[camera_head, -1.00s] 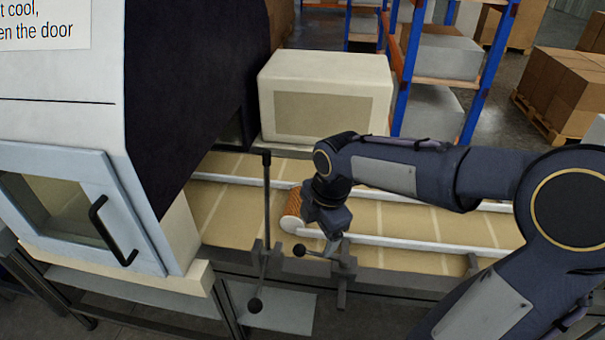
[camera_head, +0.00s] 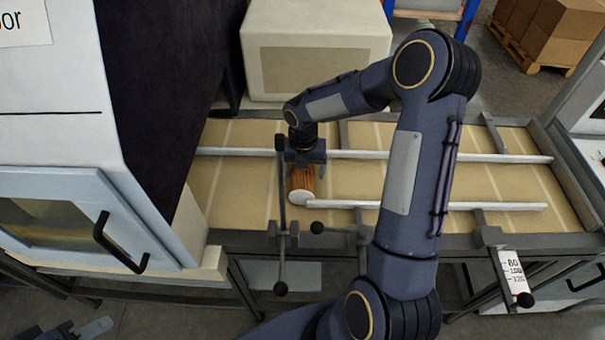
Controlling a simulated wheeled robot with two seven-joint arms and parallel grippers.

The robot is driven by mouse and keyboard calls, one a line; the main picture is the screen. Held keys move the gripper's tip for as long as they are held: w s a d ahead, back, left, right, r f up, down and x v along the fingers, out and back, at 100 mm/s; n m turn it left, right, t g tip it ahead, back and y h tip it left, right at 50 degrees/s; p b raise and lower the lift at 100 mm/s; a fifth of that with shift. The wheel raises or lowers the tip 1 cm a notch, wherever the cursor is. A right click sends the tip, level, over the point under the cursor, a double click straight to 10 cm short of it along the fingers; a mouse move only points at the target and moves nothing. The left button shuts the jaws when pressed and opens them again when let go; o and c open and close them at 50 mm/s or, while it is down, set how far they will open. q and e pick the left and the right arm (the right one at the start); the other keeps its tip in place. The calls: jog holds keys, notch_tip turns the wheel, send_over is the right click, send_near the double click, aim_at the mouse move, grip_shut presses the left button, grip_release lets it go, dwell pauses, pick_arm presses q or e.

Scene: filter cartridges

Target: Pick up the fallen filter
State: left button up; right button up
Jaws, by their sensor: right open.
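The fallen filter (camera_head: 302,183) is an orange-brown pleated cylinder with a white end cap. It lies on its side on the tan conveyor belt (camera_head: 345,185), its white cap facing the front. My right gripper (camera_head: 304,166) points down from above at the filter's far end. Its fingers are mostly hidden by the gripper body and the filter, so whether they touch the filter cannot be seen.
White guide rails (camera_head: 480,206) run along the belt. A dark upright post (camera_head: 282,200) with ball-ended levers stands just left of the filter. A machine with a handled door (camera_head: 120,243) is at left, and a cream box-shaped housing (camera_head: 315,45) stands behind the belt.

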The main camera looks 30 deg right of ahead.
jog(key=shift+f, duration=0.55)
jog(key=c, duration=1.1)
